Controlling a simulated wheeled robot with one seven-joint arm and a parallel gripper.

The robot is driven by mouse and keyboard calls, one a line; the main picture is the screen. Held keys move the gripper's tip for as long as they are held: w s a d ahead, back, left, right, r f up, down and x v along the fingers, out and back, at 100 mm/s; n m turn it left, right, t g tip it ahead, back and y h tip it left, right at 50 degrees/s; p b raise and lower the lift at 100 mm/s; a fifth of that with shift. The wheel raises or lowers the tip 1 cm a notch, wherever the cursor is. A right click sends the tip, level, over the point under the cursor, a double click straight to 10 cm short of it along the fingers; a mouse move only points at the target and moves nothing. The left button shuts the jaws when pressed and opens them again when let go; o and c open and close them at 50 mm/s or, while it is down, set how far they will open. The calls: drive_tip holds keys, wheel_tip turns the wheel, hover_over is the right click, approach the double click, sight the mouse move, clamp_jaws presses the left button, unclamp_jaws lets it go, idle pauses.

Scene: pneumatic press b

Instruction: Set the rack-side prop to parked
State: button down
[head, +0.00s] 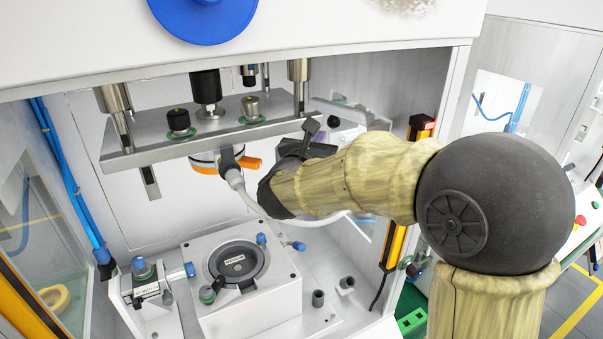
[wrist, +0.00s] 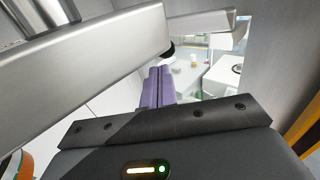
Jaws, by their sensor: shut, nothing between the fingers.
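My gripper (head: 340,136) is inside the press opening, at the right end of the raised grey plate, partly hidden by my own wrist. In the wrist view its purple fingers (wrist: 158,87) are together, with nothing between them. A pale grey bar (wrist: 205,22) lies just beyond the fingertips, with a dark round knob (wrist: 169,50) near its left end, close to the tips. This bar also shows in the head view (head: 352,108), behind the plate's right end. It may be the rack-side prop; I cannot tell for certain. Contact between fingers and knob is unclear.
The raised plate (head: 228,131) hangs above a grey fixture block (head: 265,301) with a round dark seat. Its edge (wrist: 85,68) fills the upper left of the wrist view, close to my gripper. An orange-yellow post (head: 397,245) stands at the right of the opening.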

drive_tip(key=b+v, duration=0.4)
drive_tip(key=v, duration=0.8)
drive_tip(key=shift+s, duration=0.4)
drive_tip(key=w+d+f+n+g+y, duration=0.2)
drive_tip(key=f+n+y, duration=0.2)
drive_tip(key=f+n, duration=0.6)
drive_tip(key=w+d+f+n+g+y, duration=0.1)
drive_tip(key=d+f+n+g+y, duration=0.3)
drive_tip(key=n, duration=0.9)
drive_tip(key=s+d+f+n+g+h, duration=0.2)
drive_tip(key=s+d+f+n+g, duration=0.6)
drive_tip(key=s+d+f+n, duration=0.4)
drive_tip(key=s+f+n, duration=0.3)
drive_tip(key=f+n, duration=0.1)
drive_tip(key=f, duration=0.1)
drive_tip(key=shift+s+f+g+h, duration=0.15)
drive_tip(key=shift+s+g+h, duration=0.15)
drive_tip(key=shift+h, duration=0.1)
